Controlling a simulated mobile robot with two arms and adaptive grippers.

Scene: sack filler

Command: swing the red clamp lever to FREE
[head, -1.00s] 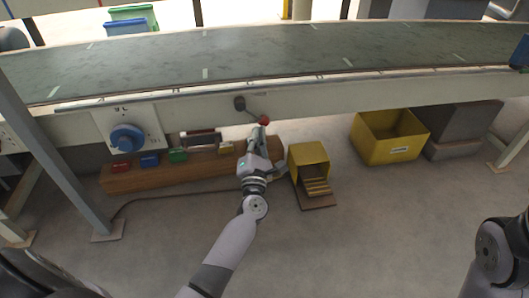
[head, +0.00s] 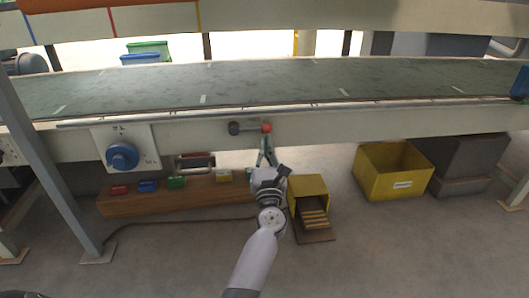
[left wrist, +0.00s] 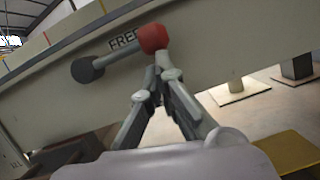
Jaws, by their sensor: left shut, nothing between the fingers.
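The clamp lever (head: 250,127) is on the beam under the belt. Its dark pivot (head: 234,128) is at the left and its red knob (head: 267,127) at the right, so its arm lies nearly level. In the left wrist view the red knob (left wrist: 153,38) is beside the FREE label (left wrist: 123,42), and the lever arm runs along the label's lower edge. My left gripper (head: 266,143) is shut and empty, its fingertips right under the knob. In the left wrist view its tips (left wrist: 160,67) touch or nearly touch the knob. My right gripper is out of view.
A blue rotary knob (head: 122,156) is on a panel to the left. Below stand a wooden beam (head: 140,204) with coloured blocks, a yellow box (head: 308,187) close to my left arm, and a yellow bin (head: 391,170). The floor in front is clear.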

